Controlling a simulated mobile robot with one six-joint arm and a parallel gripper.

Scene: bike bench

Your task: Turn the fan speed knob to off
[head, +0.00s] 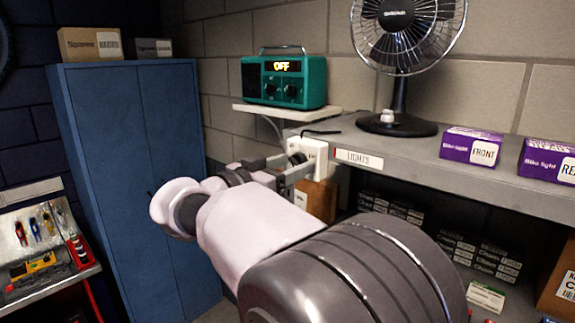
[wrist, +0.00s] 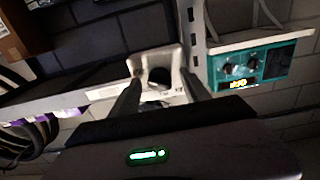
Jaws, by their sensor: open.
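The black desk fan (head: 400,85) stands on the grey shelf, and a small pale knob (head: 388,116) shows on the front of its base. The knob's setting is too small to read. My gripper (head: 287,170) is open, left of and lower than the fan, at a white wall plate (head: 316,150) beside the "LIGHTS" label. In the wrist view, which looks upside down, the open fingers (wrist: 158,92) stand either side of a dark round part on the white plate (wrist: 170,58). I cannot tell if they touch it. Part of the fan (wrist: 28,140) shows at the lower left there.
A teal radio (head: 285,82) reading "OFF" sits on a small white ledge (head: 270,111). Purple bike light boxes (head: 460,142) stand right of the fan on the shelf (head: 500,178). A blue cabinet (head: 130,190) is at the left.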

